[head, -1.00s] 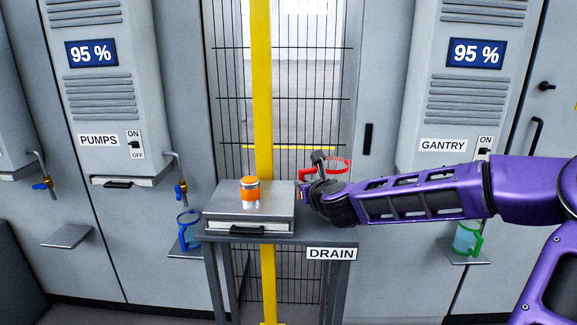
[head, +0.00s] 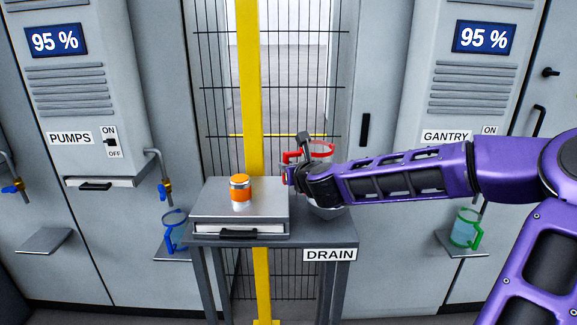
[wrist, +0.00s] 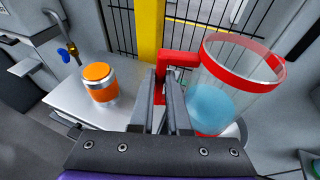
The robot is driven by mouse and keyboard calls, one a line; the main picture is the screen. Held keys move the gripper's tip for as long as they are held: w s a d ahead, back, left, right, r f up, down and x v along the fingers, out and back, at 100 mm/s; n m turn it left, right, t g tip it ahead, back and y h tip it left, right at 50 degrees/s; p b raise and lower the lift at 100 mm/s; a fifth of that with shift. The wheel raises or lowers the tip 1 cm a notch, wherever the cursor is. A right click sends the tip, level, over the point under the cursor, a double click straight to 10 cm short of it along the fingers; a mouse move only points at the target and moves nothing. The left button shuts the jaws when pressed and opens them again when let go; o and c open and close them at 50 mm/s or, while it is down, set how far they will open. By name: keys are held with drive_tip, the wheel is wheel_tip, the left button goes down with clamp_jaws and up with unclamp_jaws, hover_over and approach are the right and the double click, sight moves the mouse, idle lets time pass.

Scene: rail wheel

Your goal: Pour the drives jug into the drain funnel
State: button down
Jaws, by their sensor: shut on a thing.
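The clear jug with red rim and red handle (wrist: 236,82) holds blue liquid in its lower part. It looks close to upright. My gripper (wrist: 172,92) is shut on its red handle, with the jug on the right of the fingers. In the head view the jug (head: 318,152) shows behind my gripper (head: 300,166), above the right part of the drain stand. A grey rounded funnel (head: 327,212) shows in part below the jug and my arm, above the DRAIN label. Its mouth is mostly hidden.
An orange-and-silver canister (head: 240,190) stands on a grey metal box (head: 238,222) left of the jug. A blue-handled jug (head: 174,232) stands on a shelf at left, a green-handled jug (head: 466,228) on one at right. A yellow post (head: 249,80) and wire mesh stand behind.

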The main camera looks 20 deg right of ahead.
drive_tip(key=shift+w+a+r+m+y+p, duration=0.15)
drive_tip(key=shift+m+y, duration=0.1)
drive_tip(key=shift+m, duration=0.2)
drive_tip(key=shift+s+a+r+m+y+p, duration=0.15)
drive_tip(key=shift+m+y, duration=0.1)
drive_tip(key=shift+m, duration=0.2)
drive_tip(key=shift+w+d, duration=0.1)
drive_tip(key=shift+r+m+y+p, duration=0.3)
drive_tip(key=shift+r+m+p, duration=0.1)
drive_tip(key=shift+m, duration=0.1)
drive_tip(key=shift+d+r+m, duration=0.1)
drive_tip(key=shift+r+m, duration=0.25)
drive_tip(key=shift+m, duration=0.05)
drive_tip(key=shift+r, duration=0.1)
drive_tip(key=shift+d+p, duration=0.1)
drive_tip(key=shift+p, duration=0.2)
